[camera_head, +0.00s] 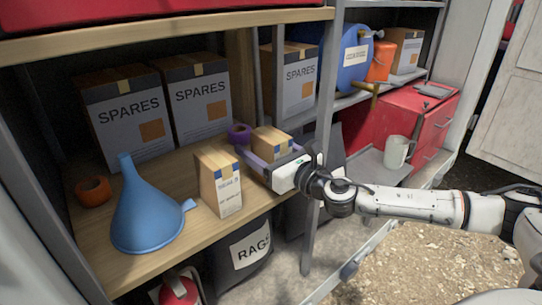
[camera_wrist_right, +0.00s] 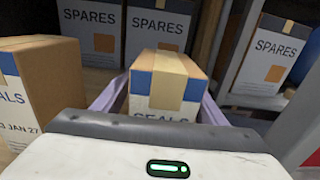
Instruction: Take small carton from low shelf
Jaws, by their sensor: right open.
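A small brown carton (camera_head: 272,138) with blue corners stands upright on the wooden shelf (camera_head: 165,235). My right gripper (camera_head: 262,149) reaches in from the right at shelf height, open, with its pale purple fingers on either side of this carton. In the right wrist view the carton (camera_wrist_right: 168,82) shows its "SEALS" label between the two fingers; I cannot tell whether they touch it. A second small carton (camera_head: 219,182) stands nearer the front edge, left of the gripper, and shows in the wrist view (camera_wrist_right: 42,95). My left gripper is not in view.
Large SPARES boxes (camera_head: 128,118) stand behind. A grey upright post (camera_head: 322,125) stands close to my right gripper.

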